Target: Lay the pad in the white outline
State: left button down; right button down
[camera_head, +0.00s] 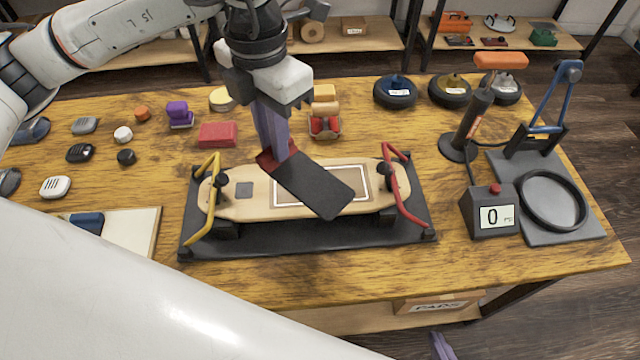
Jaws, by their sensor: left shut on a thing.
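The pad (318,186) is a dark grey rectangle. My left gripper (277,160) is shut on its upper left end. The pad slants down to the right across the wooden skateboard deck (228,208), turned relative to the white outline (366,184). It hides much of the outline, whose right edge and lower left corner show. I cannot tell if the pad touches the deck. My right gripper (441,346) shows only as a purple finger piece at the bottom edge, apart from the deck; its opening is hidden.
The deck sits on a black stand (300,240) between a yellow clamp arm (207,205) and a red one (400,190). The front table strip is clear.

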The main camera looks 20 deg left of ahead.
pick_arm(q)
jog(key=n, duration=0.5)
jog(key=shift+w, duration=0.25)
jog(key=n, duration=0.4)
jog(key=shift+w+b, duration=0.2)
jog(key=shift+b, duration=0.1)
jog(key=shift+f, duration=0.2)
jog(key=shift+n, duration=0.3)
notch_tip(320, 180, down, 10)
jog(key=shift+r+p, duration=0.25)
jog(key=shift+p, duration=0.1)
jog(key=shift+f+b, duration=0.25)
jog(key=shift+b, duration=0.05)
jog(key=c, duration=1.7)
grip_release()
jog(key=shift+r, duration=0.1)
jog(key=shift+c, duration=0.2)
